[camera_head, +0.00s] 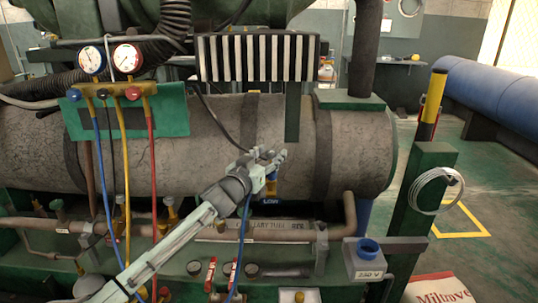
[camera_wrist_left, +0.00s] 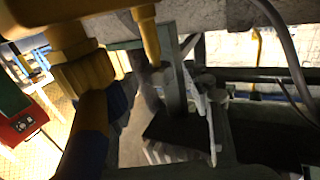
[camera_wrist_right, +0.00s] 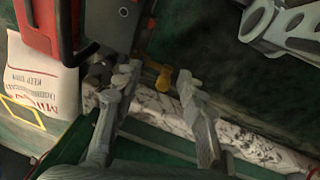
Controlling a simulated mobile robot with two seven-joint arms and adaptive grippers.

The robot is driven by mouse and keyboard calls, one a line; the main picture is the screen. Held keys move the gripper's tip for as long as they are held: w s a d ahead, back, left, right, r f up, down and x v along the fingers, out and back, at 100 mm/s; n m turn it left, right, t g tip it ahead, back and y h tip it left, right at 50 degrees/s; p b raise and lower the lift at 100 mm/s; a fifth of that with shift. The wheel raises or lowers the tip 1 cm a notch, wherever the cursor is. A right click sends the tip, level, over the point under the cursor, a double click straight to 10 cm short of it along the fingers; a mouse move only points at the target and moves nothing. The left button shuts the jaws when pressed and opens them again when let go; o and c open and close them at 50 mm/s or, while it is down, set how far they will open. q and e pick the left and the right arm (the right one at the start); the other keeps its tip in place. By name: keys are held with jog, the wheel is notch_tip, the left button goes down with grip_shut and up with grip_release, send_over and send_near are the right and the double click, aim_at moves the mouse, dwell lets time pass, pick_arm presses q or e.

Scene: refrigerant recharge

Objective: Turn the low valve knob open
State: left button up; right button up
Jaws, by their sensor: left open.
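The gauge manifold hangs at the upper left of the head view, with a blue knob (camera_head: 74,95) on its left side and a red knob (camera_head: 133,93) on its right. I cannot read a label on the blue knob. My left gripper (camera_head: 268,160) is open in front of the grey tank, well right of the manifold. It is just above a brass and blue fitting over a "LOW" label (camera_head: 271,200). A large brass fitting (camera_wrist_left: 82,75) is close in the left wrist view. My right gripper (camera_wrist_right: 158,83) is open and empty in its wrist view.
Two gauges (camera_head: 109,60) sit above the manifold. Blue, yellow and red hoses hang below it. A dark green post (camera_head: 420,210) with a coiled white cable stands at the right. A white bag (camera_wrist_right: 40,80) and a red device (camera_wrist_right: 45,25) show in the right wrist view.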

pick_arm(q)
grip_shut()
pick_arm(e)
jog(key=shift+s+a+f, duration=0.15)
jog(key=shift+s, duration=0.2)
